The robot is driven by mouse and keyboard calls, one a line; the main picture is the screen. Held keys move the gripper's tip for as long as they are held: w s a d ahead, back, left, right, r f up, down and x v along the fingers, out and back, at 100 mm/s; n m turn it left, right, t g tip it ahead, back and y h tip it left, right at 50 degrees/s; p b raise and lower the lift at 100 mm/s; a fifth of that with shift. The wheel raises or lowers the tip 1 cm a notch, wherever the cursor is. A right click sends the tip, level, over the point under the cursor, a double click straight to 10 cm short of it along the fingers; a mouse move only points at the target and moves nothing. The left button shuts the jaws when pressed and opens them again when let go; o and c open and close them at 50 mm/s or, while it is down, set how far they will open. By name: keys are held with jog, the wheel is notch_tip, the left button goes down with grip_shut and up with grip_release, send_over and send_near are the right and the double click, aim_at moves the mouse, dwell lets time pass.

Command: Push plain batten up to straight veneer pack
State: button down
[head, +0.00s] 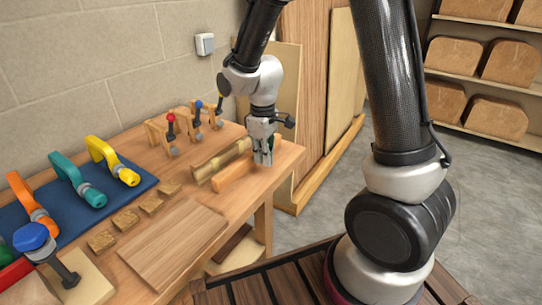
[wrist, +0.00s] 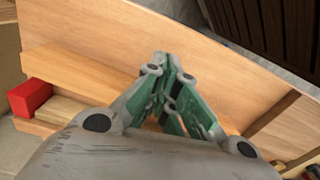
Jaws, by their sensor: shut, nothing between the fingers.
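A plain, light-orange batten (head: 234,178) lies on the workbench. Beside it, on the side away from the bench's near edge, lies a longer, browner bar with darker bands (head: 222,160), which looks like the straight veneer pack. A narrow gap seems to separate them; I cannot tell whether they touch anywhere. My gripper (head: 263,162) points down at the batten's right end, fingers together and empty. In the wrist view, my gripper (wrist: 172,110) is shut, with a long pale wooden bar (wrist: 100,75) beneath; its fingers hide part of it. Contact is unclear.
The bench (head: 285,160) has clamps standing behind the bars, a blue mat (head: 130,185) with coloured clamps, several small blocks, and a flat board (head: 172,243) in front. A red block (wrist: 30,97) shows at left in the wrist view.

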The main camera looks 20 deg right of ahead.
jog(key=shift+a, duration=0.1)
jog(key=w+a, duration=0.4)
jog(key=shift+w, duration=0.3)
dwell(0.4)
